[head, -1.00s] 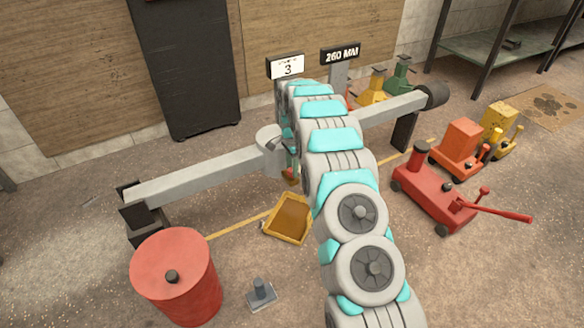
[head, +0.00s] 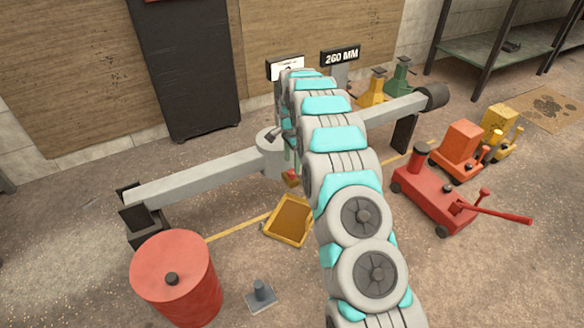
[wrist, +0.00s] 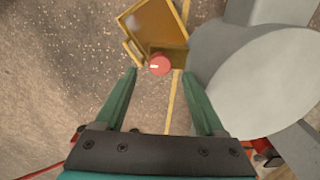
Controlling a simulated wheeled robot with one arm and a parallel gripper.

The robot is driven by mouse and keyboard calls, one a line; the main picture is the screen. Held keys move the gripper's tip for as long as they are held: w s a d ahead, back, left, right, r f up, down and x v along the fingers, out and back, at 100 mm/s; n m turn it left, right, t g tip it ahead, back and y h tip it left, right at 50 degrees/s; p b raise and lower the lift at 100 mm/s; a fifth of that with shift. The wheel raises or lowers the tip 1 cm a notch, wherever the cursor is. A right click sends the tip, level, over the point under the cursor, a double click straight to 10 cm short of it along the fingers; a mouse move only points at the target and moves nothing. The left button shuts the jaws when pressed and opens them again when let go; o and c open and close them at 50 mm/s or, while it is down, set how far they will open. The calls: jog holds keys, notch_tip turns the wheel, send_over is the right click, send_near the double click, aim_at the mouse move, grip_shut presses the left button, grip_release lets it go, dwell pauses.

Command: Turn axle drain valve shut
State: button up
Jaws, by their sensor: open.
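The grey axle (head: 205,178) lies across the stands, with a round housing at its middle (head: 268,142); the housing fills the right of the wrist view (wrist: 255,75). A small red round knob with a white mark (wrist: 160,65), apparently the drain valve, shows in the wrist view; a small red part (head: 291,178) shows below the housing in the head view. My gripper (wrist: 160,71) is open and empty. Its two green fingers point toward the knob, which appears centred between the tips. I cannot tell how far beyond them it is. In the head view my arm mostly hides the gripper.
A yellow tray (head: 271,233) lies on the floor below the housing. A red drum (head: 176,265) and a small grey stand (head: 261,296) are at the front left. A red floor jack (head: 432,192) and an orange one (head: 460,145) stand right.

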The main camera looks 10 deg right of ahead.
aim_at(292, 173)
jog(key=shift+r, duration=1.85)
jog(key=shift+r, duration=0.1)
jog(key=shift+s+r, duration=0.2)
jog(key=shift+r, duration=0.1)
jog(key=s+a+r+n+p, duration=0.1)
jog(key=s+r+n, duration=0.3)
jog(key=s+r, duration=0.6)
jog(key=s+r+n+p, duration=0.1)
jog(key=s+r+n, duration=0.2)
jog(key=s+r, duration=0.65)
jog(key=s+n+g+p, duration=0.1)
jog(key=s+n, duration=0.6)
jog(key=s, duration=2.8)
jog(key=shift+d+r+n+g, duration=0.2)
jog(key=shift+n+g, duration=0.1)
jog(key=shift+g, duration=0.1)
